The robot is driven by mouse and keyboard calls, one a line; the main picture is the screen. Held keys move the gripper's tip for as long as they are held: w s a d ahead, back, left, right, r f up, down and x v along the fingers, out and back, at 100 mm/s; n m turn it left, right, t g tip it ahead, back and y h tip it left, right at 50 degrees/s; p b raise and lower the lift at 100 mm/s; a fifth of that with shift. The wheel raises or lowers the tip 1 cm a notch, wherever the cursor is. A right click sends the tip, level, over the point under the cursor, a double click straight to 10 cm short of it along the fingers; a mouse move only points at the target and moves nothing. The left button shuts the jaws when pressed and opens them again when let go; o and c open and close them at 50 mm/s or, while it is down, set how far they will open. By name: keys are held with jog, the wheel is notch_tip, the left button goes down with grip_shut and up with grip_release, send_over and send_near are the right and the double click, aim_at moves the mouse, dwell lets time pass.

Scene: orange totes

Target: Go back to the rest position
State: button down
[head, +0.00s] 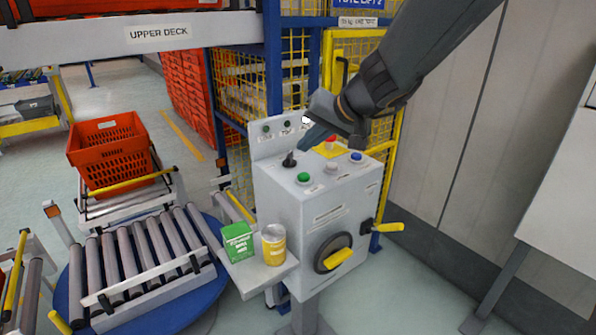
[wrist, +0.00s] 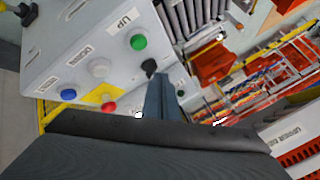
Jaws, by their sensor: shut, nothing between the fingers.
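My gripper (head: 306,142) is shut and empty. It hangs just above the top of the grey control box (head: 285,190), close to the black lever (head: 289,159). In the wrist view my gripper (wrist: 156,82) points at the same black lever (wrist: 149,66); I cannot tell whether the tips touch it. A green button (head: 304,177), a white button (head: 331,167) and a blue button (head: 356,157) sit on the box top.
A shelf on the box holds a green box (head: 238,240) and a yellow can (head: 273,245). A roller turntable (head: 140,255) and an orange tote (head: 112,151) lie left. A yellow cage (head: 350,60) stands behind.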

dwell(0.5)
jog(key=s+d+f+g+h, duration=0.3)
jog(key=s+d+f, duration=0.4)
jog(key=s, duration=0.4)
jog(key=s+d+f+n+g+h, duration=0.1)
jog(key=s+d+f+g+h, duration=0.2)
jog(key=s+d+f, duration=0.5)
jog(key=s+f, duration=0.1)
jog(key=s, duration=0.1)
jog(key=shift+s+f, duration=0.15)
jog(key=shift+s, duration=0.2)
